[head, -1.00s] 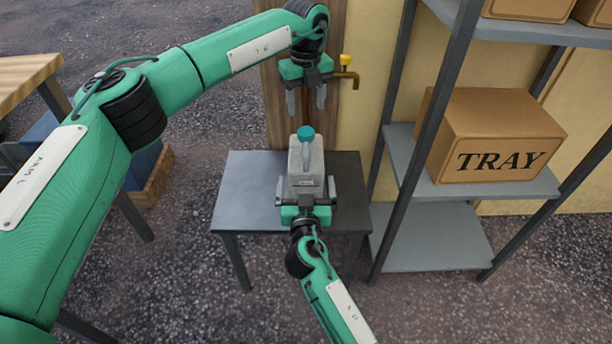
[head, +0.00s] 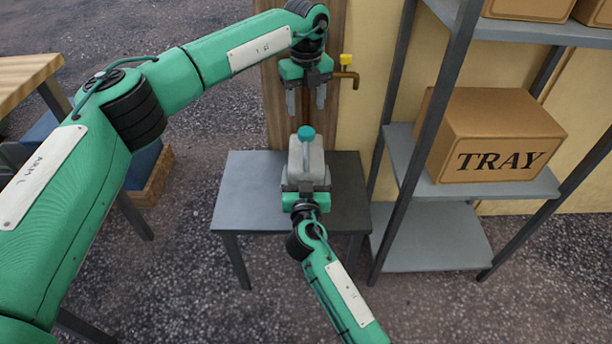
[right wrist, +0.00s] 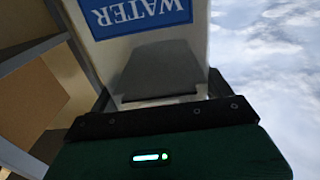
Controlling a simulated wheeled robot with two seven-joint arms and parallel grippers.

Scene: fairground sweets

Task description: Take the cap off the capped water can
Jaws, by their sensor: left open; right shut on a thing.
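The water can (head: 300,170) is a pale grey can standing on the small dark table. A teal cap (head: 306,133) sits on its top. In the right wrist view the can (right wrist: 190,42) fills the upper middle, with a blue WATER label (right wrist: 138,14) upside down. My right gripper (head: 305,185) is shut on the can's body from the near side. My left gripper (head: 306,98) is open and empty, pointing down above the cap and apart from it.
The small dark table (head: 240,185) has bare room left and right of the can. A brass tap (head: 347,74) with a yellow handle is on the wall behind, close to my left gripper. A grey shelf rack (head: 480,183) with a TRAY box (head: 497,135) stands at the right.

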